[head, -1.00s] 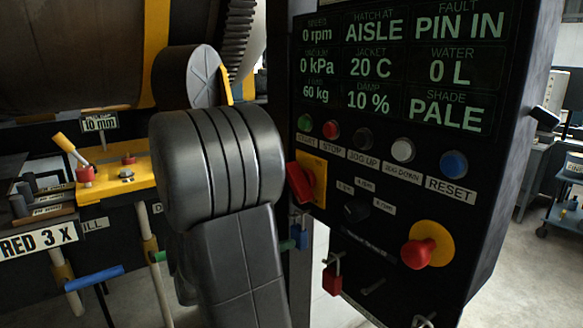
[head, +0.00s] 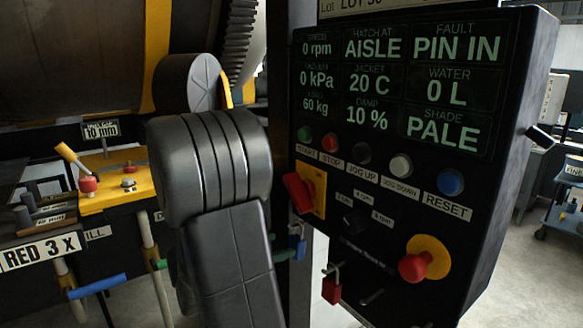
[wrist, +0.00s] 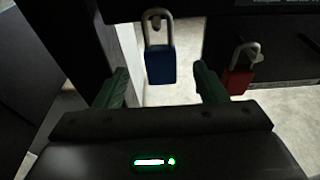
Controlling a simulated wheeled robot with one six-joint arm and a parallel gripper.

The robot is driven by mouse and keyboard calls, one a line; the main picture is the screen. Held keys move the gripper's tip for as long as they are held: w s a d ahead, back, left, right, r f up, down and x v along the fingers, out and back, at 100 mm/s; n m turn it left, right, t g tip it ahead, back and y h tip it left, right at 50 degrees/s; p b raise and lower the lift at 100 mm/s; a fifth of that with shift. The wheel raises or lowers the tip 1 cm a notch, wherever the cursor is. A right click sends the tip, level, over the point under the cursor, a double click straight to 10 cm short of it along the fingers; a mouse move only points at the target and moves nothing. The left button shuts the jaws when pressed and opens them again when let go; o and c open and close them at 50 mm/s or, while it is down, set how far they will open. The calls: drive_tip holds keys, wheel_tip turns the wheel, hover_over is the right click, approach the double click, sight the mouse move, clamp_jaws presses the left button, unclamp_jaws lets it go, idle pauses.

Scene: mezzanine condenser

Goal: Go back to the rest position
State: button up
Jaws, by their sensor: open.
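My gripper (wrist: 158,88) shows in the wrist view with its two green fingers spread apart. The jaws are open, and a blue padlock (wrist: 160,64) with a grey shackle shows beyond and between them. I cannot tell how far the padlock is from the fingertips. In the head view my arm fills the middle and hides most of the gripper. The blue padlock also shows there (head: 297,243), hanging beside the panel's left edge.
A black control panel (head: 470,235) with buttons, a red rotary switch (head: 299,193) and a red stop knob (head: 415,266) stands close on the right. A red padlock (head: 332,287) hangs below. A yellow plate (head: 120,193) with levers is at left. Open floor lies beyond right.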

drive_tip(key=shift+f+p+v, duration=0.15)
drive_tip(key=shift+p+v, duration=0.05)
drive_tip(key=shift+v, duration=0.8)
drive_tip(key=shift+f+p+v, duration=0.1)
drive_tip(key=shift+p+v, duration=0.1)
drive_tip(key=shift+v, duration=0.85)
drive_tip(key=shift+f, duration=0.1)
